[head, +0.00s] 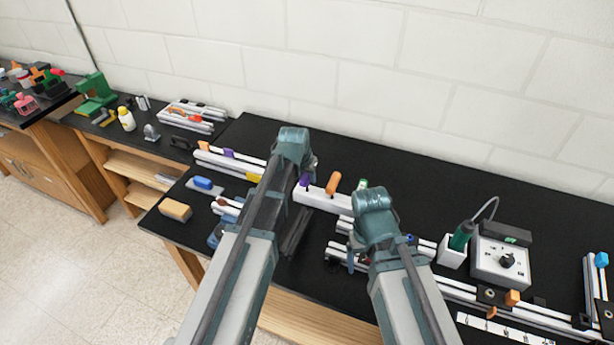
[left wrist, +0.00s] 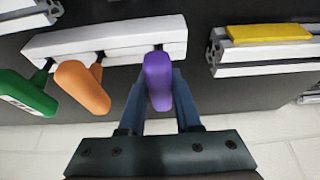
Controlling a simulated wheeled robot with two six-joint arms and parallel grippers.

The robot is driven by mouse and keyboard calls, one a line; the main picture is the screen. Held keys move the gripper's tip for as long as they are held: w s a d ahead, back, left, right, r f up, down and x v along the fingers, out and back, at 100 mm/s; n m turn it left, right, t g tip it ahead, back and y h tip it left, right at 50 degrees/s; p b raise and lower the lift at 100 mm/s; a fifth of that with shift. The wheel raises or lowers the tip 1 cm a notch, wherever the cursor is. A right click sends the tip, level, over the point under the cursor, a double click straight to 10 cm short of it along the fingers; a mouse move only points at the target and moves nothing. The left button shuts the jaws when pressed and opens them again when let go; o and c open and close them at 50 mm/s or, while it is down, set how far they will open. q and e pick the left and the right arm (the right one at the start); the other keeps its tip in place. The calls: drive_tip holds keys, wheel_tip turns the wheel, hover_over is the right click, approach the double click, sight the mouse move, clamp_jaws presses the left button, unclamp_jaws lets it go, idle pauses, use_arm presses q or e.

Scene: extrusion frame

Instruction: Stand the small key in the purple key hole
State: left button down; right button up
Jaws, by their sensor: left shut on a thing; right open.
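The small key with the purple handle (left wrist: 158,80) is between the fingers of my left gripper (left wrist: 158,92), which is shut on its handle. The handle also shows in the head view (head: 305,180). The key's thin shaft meets the white rack (left wrist: 120,38) at its right-hand end in the wrist view; I cannot tell how deep it sits. In the head view the rack (head: 322,199) lies just beyond my left arm, whose fingers are mostly hidden. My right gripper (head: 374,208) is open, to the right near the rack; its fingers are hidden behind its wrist.
An orange handle (left wrist: 83,88) and a green handle (left wrist: 26,93) stand in the same rack. A rail with a yellow block (left wrist: 268,33) lies beside it. A white holder with a green tool (head: 461,236) and a grey control box (head: 500,262) stand right.

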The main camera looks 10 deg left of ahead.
use_arm(q)
drive_tip(key=c, duration=0.5)
unclamp_jaws()
drive_tip(key=shift+r, duration=0.1)
drive_tip(key=p+v, duration=1.2)
drive_tip(key=v, duration=0.1)
drive_tip(key=shift+r+p, duration=0.4)
use_arm(e)
wheel_tip(320, 180, up, 13)
drive_tip(key=shift+f, duration=0.15)
